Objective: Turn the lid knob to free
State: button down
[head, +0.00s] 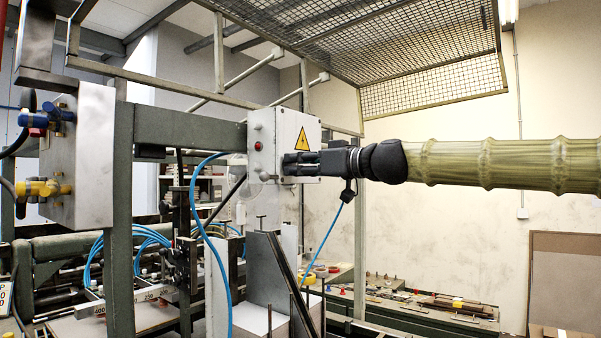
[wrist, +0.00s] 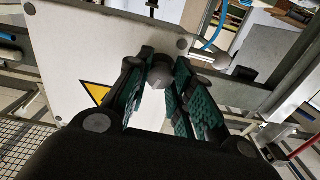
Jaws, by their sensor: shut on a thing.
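The white box (head: 311,130) has a lid with a yellow warning triangle (head: 301,139); the lid (wrist: 75,55) fills much of the left of the wrist view. My gripper (head: 289,164) reaches in from the right in the head view, with its fingertips at the lid below the triangle. In the wrist view the lid knob (wrist: 160,76), a grey round piece, sits between my fingers, which are closed on it. In the head view the fingers hide the knob. The knob's turn angle cannot be told.
A second grey ball (wrist: 222,60) on a short stem stands beside the lid. The box's side carries a red button (head: 258,146). A green frame beam (head: 190,128) runs left of the box, and a blue hose (head: 197,205) hangs below it. A mesh guard (head: 430,85) is overhead.

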jog(key=shift+d+r+m+b, duration=0.15)
jog(key=shift+m+b, duration=0.15)
jog(key=shift+m, duration=2.05)
jog(key=shift+a+r+m+b, duration=0.1)
jog(key=shift+m+b, duration=0.2)
jog(key=shift+m, duration=2.1)
jog(key=shift+d+r+m+b, duration=0.15)
jog(key=shift+m+b, duration=0.15)
jog(key=shift+m, duration=2.05)
jog(key=shift+a, duration=0.1)
